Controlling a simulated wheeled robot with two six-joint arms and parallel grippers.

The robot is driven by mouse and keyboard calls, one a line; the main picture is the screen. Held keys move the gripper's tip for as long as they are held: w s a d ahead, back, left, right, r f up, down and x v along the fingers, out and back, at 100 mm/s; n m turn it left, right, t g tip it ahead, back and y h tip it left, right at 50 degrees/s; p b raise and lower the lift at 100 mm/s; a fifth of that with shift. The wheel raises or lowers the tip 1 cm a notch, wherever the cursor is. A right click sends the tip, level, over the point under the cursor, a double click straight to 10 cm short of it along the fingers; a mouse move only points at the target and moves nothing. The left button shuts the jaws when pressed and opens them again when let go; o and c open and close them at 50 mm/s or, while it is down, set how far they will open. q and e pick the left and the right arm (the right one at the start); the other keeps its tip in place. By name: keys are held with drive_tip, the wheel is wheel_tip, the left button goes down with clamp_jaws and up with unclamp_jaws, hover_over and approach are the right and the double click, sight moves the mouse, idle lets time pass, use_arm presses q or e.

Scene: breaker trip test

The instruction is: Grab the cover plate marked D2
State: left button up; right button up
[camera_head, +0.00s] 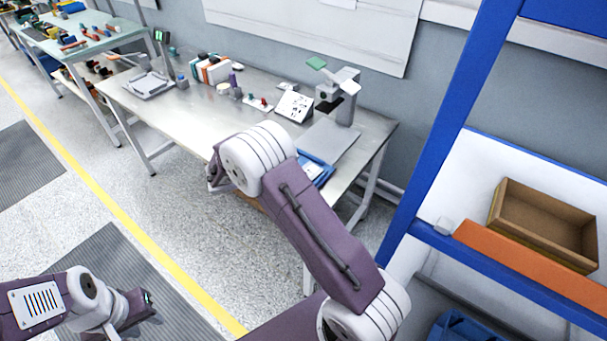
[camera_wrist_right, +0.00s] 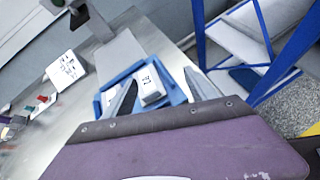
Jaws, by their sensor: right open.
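A pale cover plate (camera_wrist_right: 151,85) with a dark printed mark lies in a blue tray (camera_wrist_right: 107,101) in the right wrist view; the mark is too small to read surely. My right gripper (camera_wrist_right: 160,93) is open, its two fingers apart on either side of the plate in that view, with no clear contact.
The tray is at the right end of a metal workbench (camera_head: 190,112). A microscope-like device (camera_head: 340,95), a white printed card (camera_head: 294,106) and small parts stand behind it. A blue shelf rack (camera_head: 432,150) with a cardboard box (camera_head: 543,226) rises at the right.

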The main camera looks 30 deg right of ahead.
sight(307, 172)
drive_tip(key=w+a+f+n, duration=0.1)
drive_tip(key=w+a+f+n+t+h, duration=0.1)
drive_tip(key=f, duration=0.1)
drive_tip(key=w+a+f+n+t, duration=0.1)
drive_tip(key=f+n, duration=0.1)
drive_tip(key=shift+w+a+f+h, duration=0.15)
drive_tip(key=shift+w+a+h, duration=0.15)
drive_tip(key=shift+w, duration=0.05)
drive_tip(key=p+x, duration=0.1)
drive_tip(key=x, duration=0.3)
drive_tip(key=p+x, duration=0.1)
drive_tip(key=x, duration=0.3)
drive_tip(key=shift+s+d+f, duration=0.1)
drive_tip(key=shift+d+f, duration=0.1)
drive_tip(key=shift+d, duration=0.2)
drive_tip(key=shift+d+f, duration=0.15)
drive_tip(key=shift+d, duration=0.05)
drive_tip(key=c, duration=1.4)
